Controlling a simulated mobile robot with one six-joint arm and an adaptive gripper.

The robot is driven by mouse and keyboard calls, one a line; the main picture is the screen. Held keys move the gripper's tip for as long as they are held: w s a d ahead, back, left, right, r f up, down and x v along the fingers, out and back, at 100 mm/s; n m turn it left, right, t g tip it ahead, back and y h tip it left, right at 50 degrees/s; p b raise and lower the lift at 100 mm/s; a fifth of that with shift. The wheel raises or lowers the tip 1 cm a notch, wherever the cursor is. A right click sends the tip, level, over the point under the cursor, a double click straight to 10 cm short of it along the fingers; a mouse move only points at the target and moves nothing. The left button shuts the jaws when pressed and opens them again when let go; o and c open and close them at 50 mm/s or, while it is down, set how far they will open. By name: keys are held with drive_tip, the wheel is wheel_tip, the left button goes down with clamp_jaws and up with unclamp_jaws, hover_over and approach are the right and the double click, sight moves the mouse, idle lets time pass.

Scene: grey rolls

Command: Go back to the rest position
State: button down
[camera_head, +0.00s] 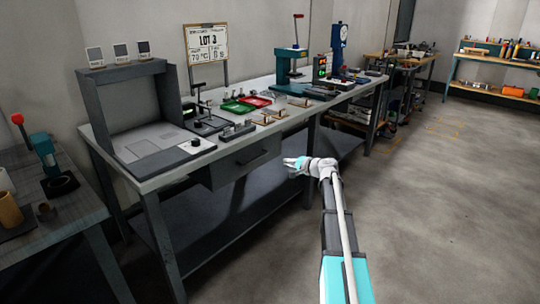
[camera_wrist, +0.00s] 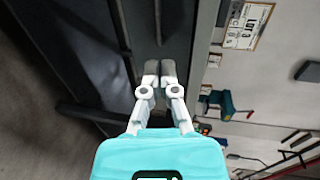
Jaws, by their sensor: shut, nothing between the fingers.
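My gripper (camera_head: 290,162) is at the end of my outstretched arm in the head view, in front of the workbench and below the level of its top. In the wrist view my gripper (camera_wrist: 160,68) has its two fingers together, with nothing between them. The workbench (camera_head: 215,158) stands to the left of my arm, with a drawer (camera_head: 245,163) in its front. In the head view the gripper appears near the drawer; I cannot tell the exact gap.
A grey open-fronted booth (camera_head: 91,112), a green tray (camera_head: 238,107), a red tray (camera_head: 257,101) and a teal press (camera_head: 290,65) stand on the workbench. A side table (camera_head: 75,213) is at left. A far bench (camera_head: 495,62) stands at upper right. The floor (camera_head: 450,200) at right is clear.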

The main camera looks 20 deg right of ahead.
drive_tip(key=shift+a, duration=0.1)
drive_tip(key=s+a+f+n+g+h, duration=0.1)
drive_tip(key=s+a+f+n+g, duration=0.35)
drive_tip(key=s+a, duration=0.5)
drive_tip(key=s+a+f+n+g, duration=0.35)
drive_tip(key=s+a+f, duration=0.25)
drive_tip(key=a, duration=0.6)
drive_tip(key=s+a+f+n+g+h, duration=0.2)
drive_tip(key=s+a+g+h, duration=0.1)
drive_tip(key=s, duration=0.6)
drive_tip(key=s+a+f+n+g+h, duration=0.2)
drive_tip(key=s+g+h, duration=0.1)
drive_tip(key=s, duration=0.6)
wheel_tip(320, 180, up, 32)
drive_tip(key=p, duration=3.2)
drive_tip(key=shift+r+p, duration=0.2)
drive_tip(key=shift+p, duration=0.15)
drive_tip(key=shift+s+f, duration=0.1)
drive_tip(key=shift+s, duration=0.1)
